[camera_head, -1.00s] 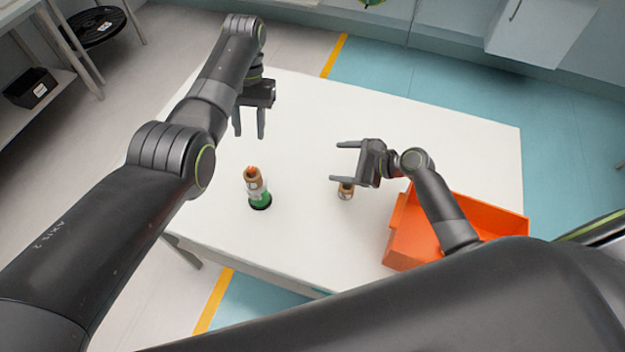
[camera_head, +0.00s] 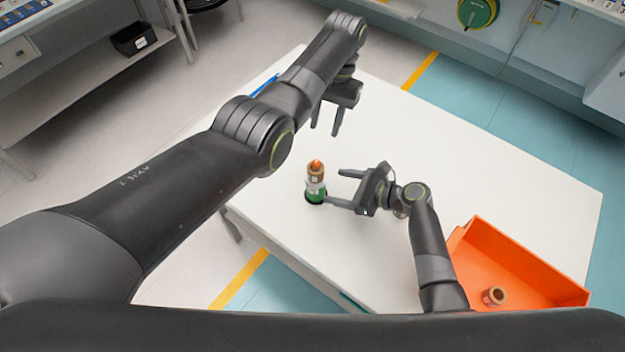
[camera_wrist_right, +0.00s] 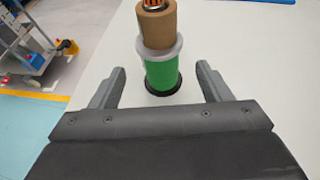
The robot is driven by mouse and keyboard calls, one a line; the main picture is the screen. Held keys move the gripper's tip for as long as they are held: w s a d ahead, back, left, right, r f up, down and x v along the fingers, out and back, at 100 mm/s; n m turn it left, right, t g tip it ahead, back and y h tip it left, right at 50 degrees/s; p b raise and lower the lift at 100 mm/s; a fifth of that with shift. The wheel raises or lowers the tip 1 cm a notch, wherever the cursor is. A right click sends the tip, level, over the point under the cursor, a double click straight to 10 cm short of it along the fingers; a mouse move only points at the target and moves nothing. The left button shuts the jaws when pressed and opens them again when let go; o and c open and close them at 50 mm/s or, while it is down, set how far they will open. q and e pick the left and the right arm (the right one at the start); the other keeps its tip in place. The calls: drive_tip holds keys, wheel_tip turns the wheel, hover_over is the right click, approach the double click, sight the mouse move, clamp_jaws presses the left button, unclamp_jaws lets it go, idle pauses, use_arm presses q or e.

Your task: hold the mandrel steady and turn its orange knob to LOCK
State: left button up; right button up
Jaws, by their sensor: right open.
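The mandrel (camera_head: 315,184) stands upright on the white table, with a green lower body and a dark foot. Its orange knob (camera_head: 317,164) is on top; no LOCK marking is readable. The right wrist view shows its green body (camera_wrist_right: 162,74), a pale flange, a brown roll above and the knob cut off by the top edge. My right gripper (camera_head: 334,187) is open beside the mandrel on its right, fingers pointing at it. In the right wrist view the mandrel stands between and beyond the fingertips (camera_wrist_right: 161,70). My left gripper (camera_head: 325,125) is open, fingers down, above and behind the mandrel.
An orange bin (camera_head: 530,262) stands at the table's right front, with a brown roll (camera_head: 494,296) in it. A blue item (camera_head: 264,86) lies at the back left edge, partly behind my left arm. The table's right and back areas are clear.

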drive_tip(key=x, duration=0.9)
drive_tip(key=shift+a, duration=0.1)
drive_tip(key=shift+c, duration=0.3)
drive_tip(key=c, duration=1.1)
use_arm(q)
wheel_tip(320, 180, down, 9)
drive_tip(key=w+m+t+h, duration=0.2)
drive_tip(key=h, duration=0.4)
use_arm(e)
drive_tip(key=shift+w+r, duration=0.1)
drive_tip(key=shift+c, duration=0.2)
use_arm(q)
drive_tip(key=m+t+h, duration=0.4)
drive_tip(key=t+h, duration=0.7)
drive_tip(key=t, duration=0.1)
approach(313, 164)
drive_tip(key=x, duration=1)
drive_tip(key=shift+w+d+f, duration=0.2)
drive_tip(key=shift+w+d, duration=0.05)
drive_tip(key=shift+w, duration=0.1)
